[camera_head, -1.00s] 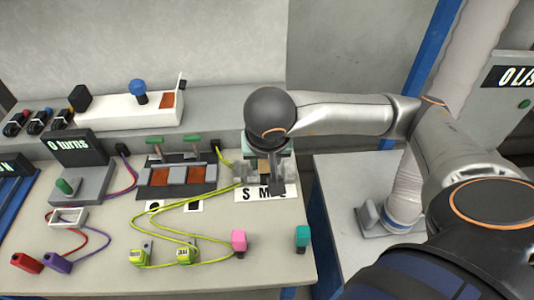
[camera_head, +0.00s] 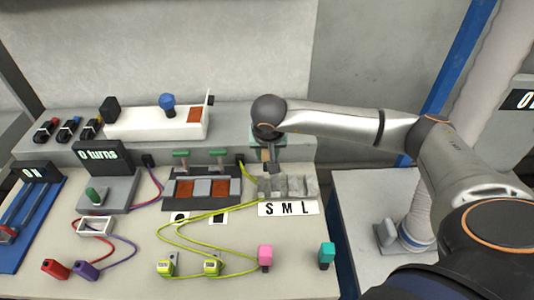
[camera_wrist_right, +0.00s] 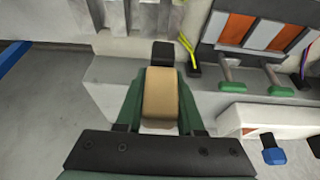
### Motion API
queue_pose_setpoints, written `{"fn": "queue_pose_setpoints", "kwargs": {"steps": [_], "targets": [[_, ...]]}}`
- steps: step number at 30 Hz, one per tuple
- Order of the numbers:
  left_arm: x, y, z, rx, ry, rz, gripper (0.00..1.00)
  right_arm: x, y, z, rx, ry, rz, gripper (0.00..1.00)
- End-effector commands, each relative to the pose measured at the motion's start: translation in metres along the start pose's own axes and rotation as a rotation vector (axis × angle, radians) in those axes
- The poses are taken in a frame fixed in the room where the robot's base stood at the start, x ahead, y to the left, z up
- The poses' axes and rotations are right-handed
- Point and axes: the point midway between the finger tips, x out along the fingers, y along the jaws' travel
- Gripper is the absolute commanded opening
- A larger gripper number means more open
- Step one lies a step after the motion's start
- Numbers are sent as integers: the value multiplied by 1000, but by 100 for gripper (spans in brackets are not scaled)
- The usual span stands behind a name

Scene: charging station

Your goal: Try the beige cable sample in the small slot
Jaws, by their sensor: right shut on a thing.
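My right gripper (camera_wrist_right: 160,100) is shut on the beige cable sample (camera_wrist_right: 161,92), which sits between its green fingers in the wrist view. In the head view the right gripper (camera_head: 268,158) is at the back edge of the grey slot block (camera_head: 302,187), near the S end. The sample is not clearly visible there, hidden by the wrist and gripper. A white label (camera_head: 288,208) reading S, M, L lies in front of the slots. The small slot at S is partly covered by the gripper. I cannot tell any contact between sample and block. My left gripper is out of view.
Pink (camera_head: 265,256) and teal (camera_head: 326,254) plugs stand at the front. Yellow-green cables (camera_head: 190,236) run left of the slot block. A socket unit with green handles (camera_head: 202,187) is beside it. A raised grey ledge (camera_head: 232,121) runs behind.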

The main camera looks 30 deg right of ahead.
Motion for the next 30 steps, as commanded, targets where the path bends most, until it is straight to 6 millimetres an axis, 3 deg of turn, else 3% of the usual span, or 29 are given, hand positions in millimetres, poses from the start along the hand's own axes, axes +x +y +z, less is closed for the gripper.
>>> {"fn": "queue_pose_setpoints", "kwargs": {"steps": [8,22,30], "targets": [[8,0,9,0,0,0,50,8,0,3,0,1,0,0],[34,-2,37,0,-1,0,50,48,0,20,1,1,-1,0],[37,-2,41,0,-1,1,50,54,0,22,1,1,-1,0]]}}
